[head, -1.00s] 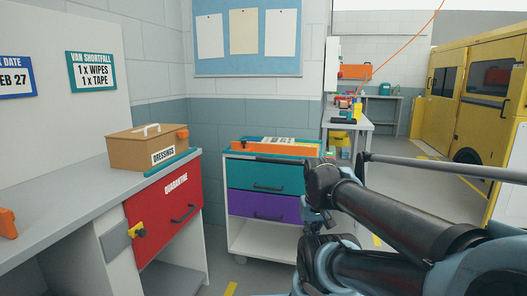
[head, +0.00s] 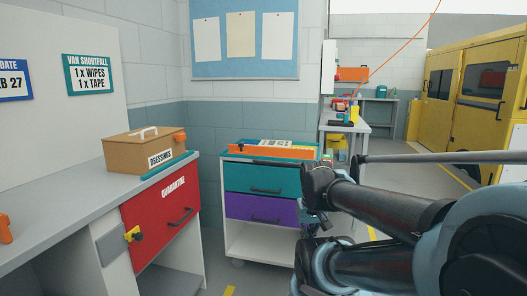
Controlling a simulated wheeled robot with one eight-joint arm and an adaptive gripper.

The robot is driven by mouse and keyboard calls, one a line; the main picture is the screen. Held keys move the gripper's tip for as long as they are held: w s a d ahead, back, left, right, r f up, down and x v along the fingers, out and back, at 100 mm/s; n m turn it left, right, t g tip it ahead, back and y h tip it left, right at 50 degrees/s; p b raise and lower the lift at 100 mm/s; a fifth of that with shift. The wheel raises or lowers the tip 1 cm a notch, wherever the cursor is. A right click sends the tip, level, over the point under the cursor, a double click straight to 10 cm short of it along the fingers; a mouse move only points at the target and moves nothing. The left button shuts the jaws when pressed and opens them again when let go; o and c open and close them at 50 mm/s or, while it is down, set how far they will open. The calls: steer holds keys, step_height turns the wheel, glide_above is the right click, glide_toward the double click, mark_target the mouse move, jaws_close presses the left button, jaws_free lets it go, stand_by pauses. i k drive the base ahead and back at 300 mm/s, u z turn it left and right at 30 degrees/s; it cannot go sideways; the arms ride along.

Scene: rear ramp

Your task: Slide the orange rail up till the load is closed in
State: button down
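The orange rail (head: 285,153) runs along the front top edge of a white cart (head: 239,233) in the head view. Behind it, the load lies on the cart's top: a flat item with a printed label (head: 275,142), mostly hidden by the rail. The rail's exact height against the load is hard to tell. My dark and blue arm reaches in from the right. My gripper (head: 314,218) seems to be at the arm's left end, in front of the cart's right side. It looks empty, but its fingers are not clear. The cart's right side is partly hidden by my arm.
A grey counter (head: 65,203) stands at the left with a brown dressings box (head: 133,157) on it and a red quarantine drawer (head: 160,222) below. The cart has a teal drawer (head: 262,180) and a purple drawer (head: 252,208). A yellow van (head: 462,88) stands at the far right.

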mark_target(242, 149)
steer(key=z, duration=1.55)
steer(key=k, duration=1)
steer(key=u, duration=1.55)
steer(key=i, duration=1)
